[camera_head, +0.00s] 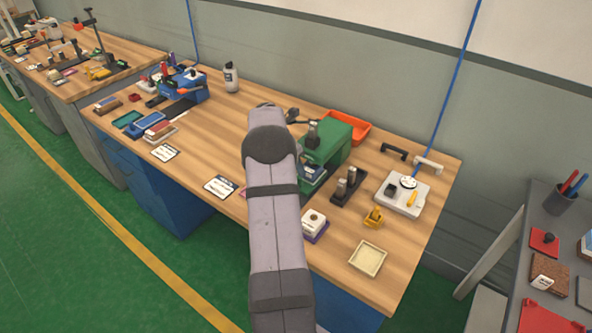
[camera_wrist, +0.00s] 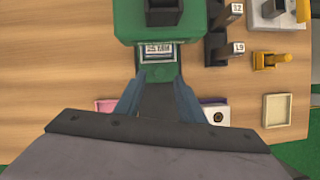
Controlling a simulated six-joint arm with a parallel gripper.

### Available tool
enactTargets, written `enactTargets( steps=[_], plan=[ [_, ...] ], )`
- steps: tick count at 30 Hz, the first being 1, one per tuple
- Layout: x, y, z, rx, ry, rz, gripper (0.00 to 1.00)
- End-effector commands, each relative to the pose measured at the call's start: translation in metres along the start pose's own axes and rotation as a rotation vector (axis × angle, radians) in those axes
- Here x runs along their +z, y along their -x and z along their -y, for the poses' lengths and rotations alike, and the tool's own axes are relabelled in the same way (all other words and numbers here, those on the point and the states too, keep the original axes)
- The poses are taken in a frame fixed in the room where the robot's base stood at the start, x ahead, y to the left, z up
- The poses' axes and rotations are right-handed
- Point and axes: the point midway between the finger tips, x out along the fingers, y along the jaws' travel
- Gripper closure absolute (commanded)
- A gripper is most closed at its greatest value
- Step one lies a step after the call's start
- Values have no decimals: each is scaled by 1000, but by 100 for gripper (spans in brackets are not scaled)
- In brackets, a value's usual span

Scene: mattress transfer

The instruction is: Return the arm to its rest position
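My gripper (camera_wrist: 158,88) shows in the wrist view with its two blue-grey fingers spread apart. I see no object held between them. The fingers point toward the front of a green machine (camera_wrist: 125,22), which has a small labelled plate (camera_wrist: 158,50) on it. I cannot tell whether the fingertips touch the machine. In the head view my arm reaches over the wooden workbench, left of the green machine (camera_head: 335,140), and hides my gripper.
An orange tray (camera_head: 350,125) stands behind the machine. To the right are a black block stand (camera_head: 348,187), a grey plate with a dial (camera_head: 403,195), a yellow fixture (camera_head: 374,217) and a cream tray (camera_head: 367,259). The bench (camera_head: 225,130) has bare wood left of my arm.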

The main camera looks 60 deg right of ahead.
Motion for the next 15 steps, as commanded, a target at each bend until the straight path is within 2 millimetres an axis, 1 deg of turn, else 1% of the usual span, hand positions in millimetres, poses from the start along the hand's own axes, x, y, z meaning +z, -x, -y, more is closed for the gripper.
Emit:
enactTargets(
  steps=[12,15],
  plan=[
    [0,0,0,0,0,0,64],
    [-9,7,-3,6,-19,-7,64]
  ],
)
